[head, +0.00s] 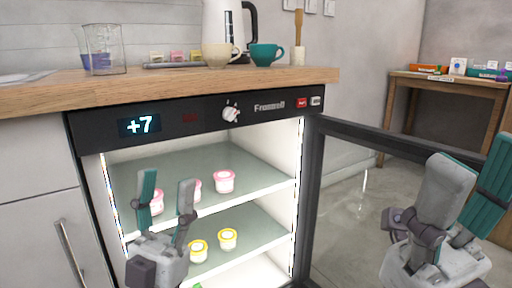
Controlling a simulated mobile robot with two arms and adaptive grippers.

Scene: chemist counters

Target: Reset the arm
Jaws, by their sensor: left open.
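My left gripper (167,178) is in front of the open fridge (190,119), upright, with its two fingers apart and nothing between them. It partly covers the pink-lidded jars on the upper shelf. My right gripper (478,158) is at the right, in front of the open glass door (345,190). Its fingers point up and look apart, with nothing seen between them.
Pink-lidded jars (224,181) stand on the upper shelf and yellow-lidded jars (228,239) on the lower one. The wooden counter (180,83) above holds a beaker (101,50), a kettle, a cream cup (220,55) and a teal cup (266,55). A wooden table (437,88) stands behind the door.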

